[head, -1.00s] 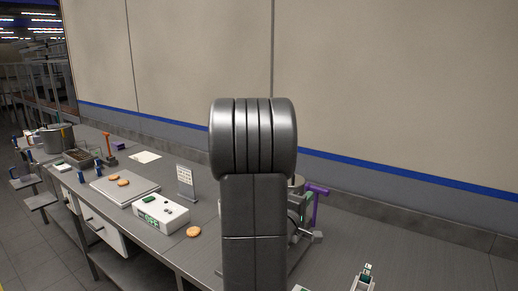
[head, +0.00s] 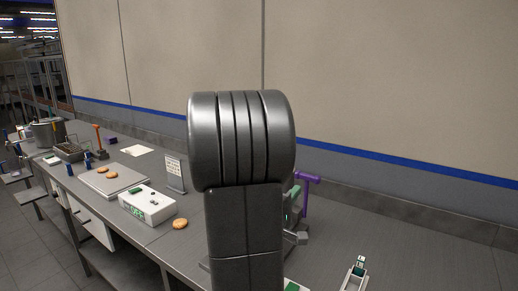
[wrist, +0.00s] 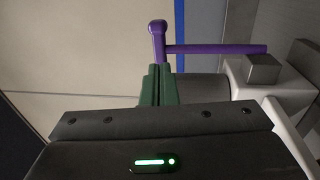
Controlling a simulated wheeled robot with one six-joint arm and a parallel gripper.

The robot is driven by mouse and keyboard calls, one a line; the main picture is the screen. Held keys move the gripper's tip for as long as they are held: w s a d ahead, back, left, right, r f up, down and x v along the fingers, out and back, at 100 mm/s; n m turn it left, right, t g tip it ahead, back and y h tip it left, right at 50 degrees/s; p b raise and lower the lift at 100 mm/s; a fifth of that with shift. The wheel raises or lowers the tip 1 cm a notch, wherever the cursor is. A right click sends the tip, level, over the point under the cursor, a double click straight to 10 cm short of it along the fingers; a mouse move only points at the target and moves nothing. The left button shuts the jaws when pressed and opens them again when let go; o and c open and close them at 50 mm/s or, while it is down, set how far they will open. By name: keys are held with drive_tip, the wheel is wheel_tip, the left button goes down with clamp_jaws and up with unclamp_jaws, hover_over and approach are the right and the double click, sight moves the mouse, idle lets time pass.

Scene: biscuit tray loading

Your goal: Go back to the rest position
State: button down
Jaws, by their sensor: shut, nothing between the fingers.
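My gripper (wrist: 158,86) shows in the wrist view with its green fingers together and nothing between them. A purple handle (wrist: 215,49) lies beyond the fingertips, across the picture, above a grey and white device (wrist: 250,80). I cannot tell how far the fingers are from it. In the head view my arm stands upright in the middle and hides part of the bench. The purple handle (head: 308,179) shows just right of the arm. A green bit of my gripper shows between them.
The grey bench (head: 400,240) runs along the wall. Two biscuits (head: 107,172) lie on a grey plate (head: 125,183). Another biscuit (head: 180,223) lies on the bench by a white box with a display (head: 147,205). A small device (head: 354,274) stands at front right.

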drive_tip(key=b+v, duration=0.1)
drive_tip(key=v, duration=1)
drive_tip(key=shift+s+a, duration=0.15)
drive_tip(key=shift+s, duration=0.1)
